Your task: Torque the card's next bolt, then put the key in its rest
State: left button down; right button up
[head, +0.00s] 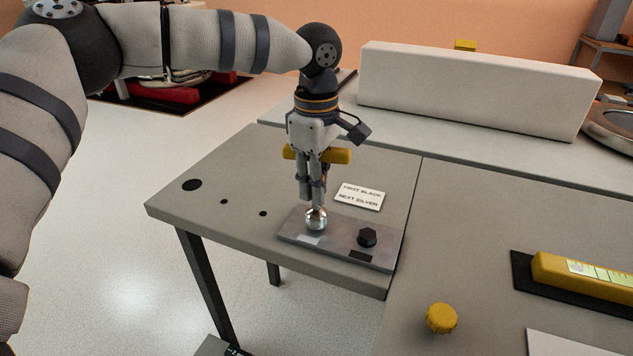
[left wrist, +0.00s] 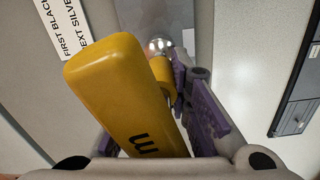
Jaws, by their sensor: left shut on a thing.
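My left gripper (head: 314,192) points down and is shut on the key (head: 338,156), whose yellow bar handle sticks out to both sides. The handle fills the middle of the left wrist view (left wrist: 120,90). The key's lower end is hidden between the fingers, just above the silver bolt (head: 316,219); I cannot tell whether it is seated. The silver bolt also shows in the left wrist view (left wrist: 160,45). The black bolt (head: 367,237) stands to its right on the same grey plate (head: 335,243). The card (head: 360,196) reads "FIRST BLACK NEXT SILVER". My right gripper is not in view.
Dark round spots (head: 191,185) mark the table's left part. A yellow knob (head: 441,318) and a yellow bar with a scale (head: 590,274) on a black base are at the right. A long pale block (head: 470,92) stands behind. Open floor lies left.

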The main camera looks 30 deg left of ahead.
pick_arm(q)
jog(key=m, duration=0.1)
jog(key=f+m, duration=0.1)
jog(key=m, duration=0.1)
jog(key=shift+b, duration=0.35)
jog(key=shift+m, duration=1.2)
jog(key=shift+r+m, duration=0.2)
jog(key=shift+m, duration=0.5)
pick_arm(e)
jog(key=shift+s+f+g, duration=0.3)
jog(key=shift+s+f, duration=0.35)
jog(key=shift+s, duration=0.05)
pick_arm(q)
jog(key=m, duration=0.3)
jog(key=shift+f+b, duration=0.25)
jog(key=shift+b, duration=0.1)
jog(key=m, duration=0.4)
jog(key=shift+s+r, duration=0.1)
jog(key=shift+r, duration=0.05)
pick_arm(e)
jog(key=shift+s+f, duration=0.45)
